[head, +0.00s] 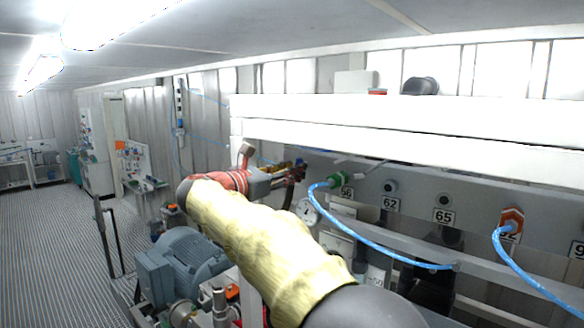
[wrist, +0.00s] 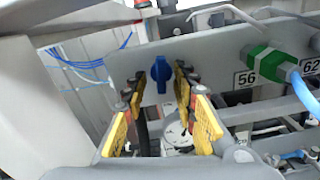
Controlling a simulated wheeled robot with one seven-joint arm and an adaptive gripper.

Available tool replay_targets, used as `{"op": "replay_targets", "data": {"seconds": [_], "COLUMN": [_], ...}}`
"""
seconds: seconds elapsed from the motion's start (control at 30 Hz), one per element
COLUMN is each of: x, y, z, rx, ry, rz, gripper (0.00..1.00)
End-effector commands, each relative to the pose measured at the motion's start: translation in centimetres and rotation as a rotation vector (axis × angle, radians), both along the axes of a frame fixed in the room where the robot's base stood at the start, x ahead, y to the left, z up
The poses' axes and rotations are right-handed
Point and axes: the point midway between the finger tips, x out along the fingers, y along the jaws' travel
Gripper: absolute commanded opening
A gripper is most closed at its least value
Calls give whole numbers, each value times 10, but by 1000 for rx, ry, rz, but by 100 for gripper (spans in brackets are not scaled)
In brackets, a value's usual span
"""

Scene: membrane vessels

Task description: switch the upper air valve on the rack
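A blue valve knob (wrist: 161,73) sits on the grey rack panel (wrist: 205,48), its handle standing upright. My gripper (wrist: 160,88) is open and empty, with yellow pads on its fingers. In the wrist view the knob appears between the two fingertips, one to each side. I cannot tell how far the fingertips are from the panel, and I see no contact.
A green connector (head: 338,180) with a blue hose (head: 368,240) sits right of my gripper, by label 56. An orange fitting (head: 511,222) with another hose is further right. A white beam (head: 400,140) runs above. A motor (head: 182,262) stands below left.

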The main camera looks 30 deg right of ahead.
Motion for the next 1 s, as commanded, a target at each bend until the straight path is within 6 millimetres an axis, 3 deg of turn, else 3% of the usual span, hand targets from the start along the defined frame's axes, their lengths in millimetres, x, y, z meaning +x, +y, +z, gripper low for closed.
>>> {"op": "replay_targets", "data": {"seconds": [0.37, 0.83, 1.0], "x": [2, 2, 2], "y": [-6, -6, -6], "z": [0, 0, 0], "rx": [0, 1, 1], "ry": [-1, -2, -2], "rz": [0, 0, 0], "gripper": [27, 1, 0]}}
